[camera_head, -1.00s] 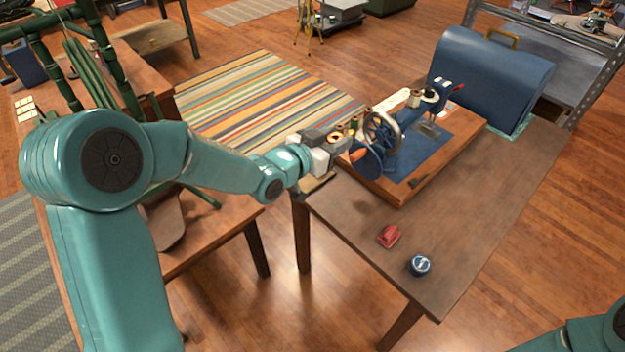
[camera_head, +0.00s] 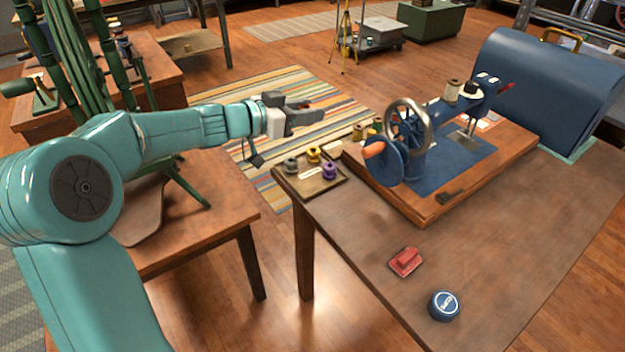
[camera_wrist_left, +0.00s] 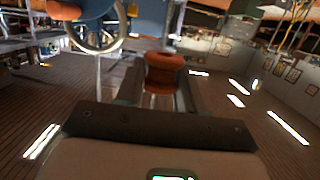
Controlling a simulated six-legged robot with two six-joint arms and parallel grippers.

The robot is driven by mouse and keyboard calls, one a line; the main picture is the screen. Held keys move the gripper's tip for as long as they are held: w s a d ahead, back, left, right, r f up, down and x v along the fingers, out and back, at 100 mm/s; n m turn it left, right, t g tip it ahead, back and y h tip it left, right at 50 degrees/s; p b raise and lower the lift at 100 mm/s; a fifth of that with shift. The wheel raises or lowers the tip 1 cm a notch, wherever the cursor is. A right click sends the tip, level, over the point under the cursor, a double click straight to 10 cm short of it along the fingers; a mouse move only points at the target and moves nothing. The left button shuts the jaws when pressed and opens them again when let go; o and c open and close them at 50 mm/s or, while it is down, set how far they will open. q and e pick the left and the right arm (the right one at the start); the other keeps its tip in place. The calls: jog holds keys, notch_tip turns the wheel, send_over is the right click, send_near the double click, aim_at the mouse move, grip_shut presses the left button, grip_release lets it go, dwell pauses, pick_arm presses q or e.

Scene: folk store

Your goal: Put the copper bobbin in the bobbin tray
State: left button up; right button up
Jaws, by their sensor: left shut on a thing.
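My left gripper (camera_head: 308,111) is raised in the air, up and left of the bobbin tray in the head view. It is shut on the copper bobbin, an orange-brown spool (camera_wrist_left: 164,72) that shows between the fingers in the wrist view. In the head view the bobbin is mostly hidden by the fingers. The bobbin tray (camera_head: 308,188) is a shallow dark tray on the table's left corner. It holds a grey bobbin (camera_head: 291,165), a yellow bobbin (camera_head: 314,155), a purple bobbin (camera_head: 329,170) and a pale label. My right gripper is not in view.
A blue sewing machine (camera_head: 410,150) with a large handwheel stands on a wooden base just right of the tray. A red object (camera_head: 405,262) and a round blue tin (camera_head: 444,306) lie near the table front. The table's front is mostly clear.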

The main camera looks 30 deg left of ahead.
pick_arm(q)
jog(key=b, duration=0.5)
send_over(307, 186)
notch_tip(307, 186, down, 12)
jog(key=shift+s+f, duration=0.1)
notch_tip(307, 186, down, 6)
jog(key=b, duration=0.3)
jog(key=shift+f, duration=0.1)
jog(key=shift+f, duration=0.15)
jog(key=shift+f, duration=0.15)
jog(key=o, duration=1)
